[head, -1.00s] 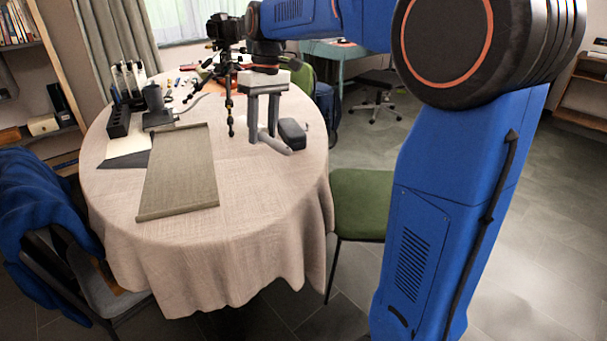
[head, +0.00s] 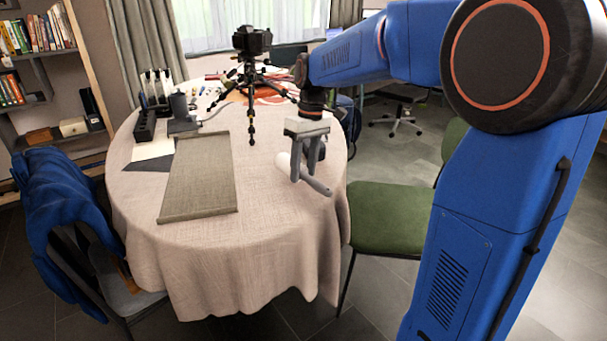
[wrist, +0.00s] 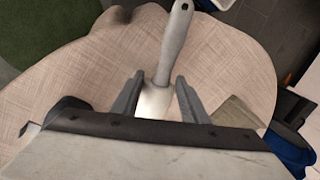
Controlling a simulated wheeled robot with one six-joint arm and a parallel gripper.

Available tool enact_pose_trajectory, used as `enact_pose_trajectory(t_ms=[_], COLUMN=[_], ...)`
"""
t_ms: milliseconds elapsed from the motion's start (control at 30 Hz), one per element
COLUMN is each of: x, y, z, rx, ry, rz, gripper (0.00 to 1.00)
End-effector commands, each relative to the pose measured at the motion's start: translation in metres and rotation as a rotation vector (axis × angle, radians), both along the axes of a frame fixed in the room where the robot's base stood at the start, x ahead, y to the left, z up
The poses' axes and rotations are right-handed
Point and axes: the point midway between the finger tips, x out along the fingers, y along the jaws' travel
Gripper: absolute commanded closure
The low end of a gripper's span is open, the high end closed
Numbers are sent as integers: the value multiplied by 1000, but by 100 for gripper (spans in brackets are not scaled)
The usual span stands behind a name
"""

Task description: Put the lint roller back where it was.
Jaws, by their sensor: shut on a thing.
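The lint roller has a grey handle with a hole at its end and a pale roll. In the head view its handle (head: 318,186) points toward the front right of the table, and its roll (head: 283,161) lies behind my fingers. My gripper (head: 307,176) points down over the right part of the round table (head: 270,235), shut on the lint roller. In the wrist view the handle (wrist: 175,45) runs up between the fingers of my gripper (wrist: 160,80); the lower part of the roller is hidden by the gripper body. I cannot tell whether it touches the cloth.
A camera on a tripod (head: 252,75) stands behind my gripper. A dark rounded object is partly hidden beside the fingers. A grey-green mat (head: 198,180) lies to the left, with a black holder (head: 145,125) beyond. A green chair (head: 395,215) stands at right. The table's front is clear.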

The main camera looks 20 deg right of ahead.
Motion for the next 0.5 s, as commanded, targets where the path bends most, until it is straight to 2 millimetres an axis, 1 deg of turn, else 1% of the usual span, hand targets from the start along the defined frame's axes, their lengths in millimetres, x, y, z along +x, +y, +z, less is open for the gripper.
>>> enact_pose_trajectory(t_ms=[33,133,500], x=[-1,0,0], y=[0,0,0], z=[-8,-16,-20], rx=[0,0,0], ry=[4,1,1], rz=[0,0,0], gripper=[88,88,88])
